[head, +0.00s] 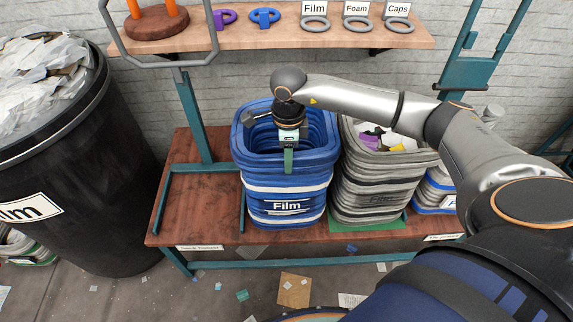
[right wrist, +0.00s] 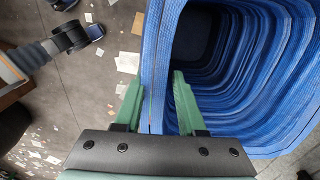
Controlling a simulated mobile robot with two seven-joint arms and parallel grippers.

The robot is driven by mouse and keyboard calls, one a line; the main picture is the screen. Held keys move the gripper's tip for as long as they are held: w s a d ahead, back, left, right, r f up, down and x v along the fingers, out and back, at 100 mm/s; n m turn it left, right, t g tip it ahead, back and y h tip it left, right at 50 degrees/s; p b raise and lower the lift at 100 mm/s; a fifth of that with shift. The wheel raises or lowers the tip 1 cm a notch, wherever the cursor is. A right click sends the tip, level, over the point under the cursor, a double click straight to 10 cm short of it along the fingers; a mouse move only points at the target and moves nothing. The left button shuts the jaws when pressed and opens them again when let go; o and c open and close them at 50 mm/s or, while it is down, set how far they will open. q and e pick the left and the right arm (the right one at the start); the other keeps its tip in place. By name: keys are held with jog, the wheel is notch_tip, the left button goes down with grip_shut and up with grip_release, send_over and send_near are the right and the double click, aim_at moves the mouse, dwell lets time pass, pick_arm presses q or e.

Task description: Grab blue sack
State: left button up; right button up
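The blue sack (head: 262,180), a stack of nested open sacks labelled "Film", stands upright on the red-brown bench. My right gripper (head: 288,160) points down at its front rim in the head view, with one green finger outside the front wall. In the right wrist view, the fingers (right wrist: 160,88) straddle the blue sack's wall (right wrist: 158,50), one outside and one inside the opening. They stand apart with the wall between them; a firm grip does not show. My left gripper is not in view.
A grey sack stack (head: 372,190) stands close on the right of the blue one. A black bin (head: 95,190) full of white film is at the left. A wooden shelf (head: 270,35) with label rings runs above. Scraps (head: 294,289) litter the floor.

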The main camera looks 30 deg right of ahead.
grip_shut()
dwell(1.0)
